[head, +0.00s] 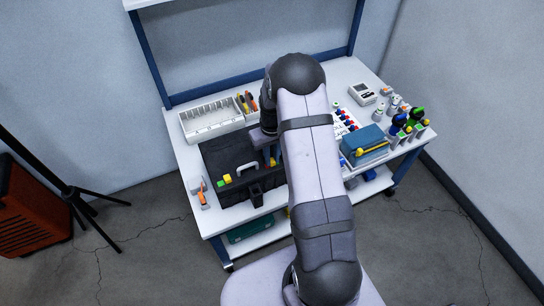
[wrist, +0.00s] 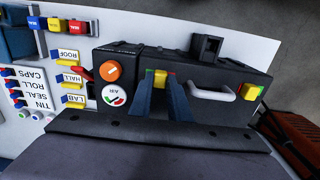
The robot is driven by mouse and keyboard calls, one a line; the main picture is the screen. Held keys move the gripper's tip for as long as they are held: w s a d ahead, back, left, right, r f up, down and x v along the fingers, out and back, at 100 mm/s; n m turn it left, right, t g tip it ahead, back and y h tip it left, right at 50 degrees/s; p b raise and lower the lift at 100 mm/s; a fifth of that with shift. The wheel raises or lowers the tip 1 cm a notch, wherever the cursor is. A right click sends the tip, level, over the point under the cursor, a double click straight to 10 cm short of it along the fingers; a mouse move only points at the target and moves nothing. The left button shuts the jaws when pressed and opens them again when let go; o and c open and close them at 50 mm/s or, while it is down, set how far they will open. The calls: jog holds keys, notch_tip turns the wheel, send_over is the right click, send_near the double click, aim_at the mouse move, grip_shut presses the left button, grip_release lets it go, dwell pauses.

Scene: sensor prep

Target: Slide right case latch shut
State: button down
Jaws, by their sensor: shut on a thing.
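The black case (head: 218,158) lies closed on the bench, partly hidden by my arm in the head view. It also shows in the wrist view (wrist: 222,76). The right case latch (wrist: 160,78) is a yellow piece with green and red beside it. My gripper (wrist: 161,84) is shut on this latch, one blue-grey finger on each side. How far the latch is slid is hard to tell. The other latch (wrist: 250,92), yellow with green and red marks, sits beyond the pale handle (wrist: 211,93). In the head view my gripper (head: 271,155) is mostly behind my arm.
A white divided bin (head: 212,118) stands behind the case. A blue case (head: 366,145) and several small bottles stand to the right. An orange-handled tool (head: 201,193) lies at the left.

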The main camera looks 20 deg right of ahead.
jog(key=shift+a, duration=0.8)
jog(key=c, duration=1.6)
grip_release()
jog(key=shift+c, duration=0.2)
jog(key=shift+d, duration=0.1)
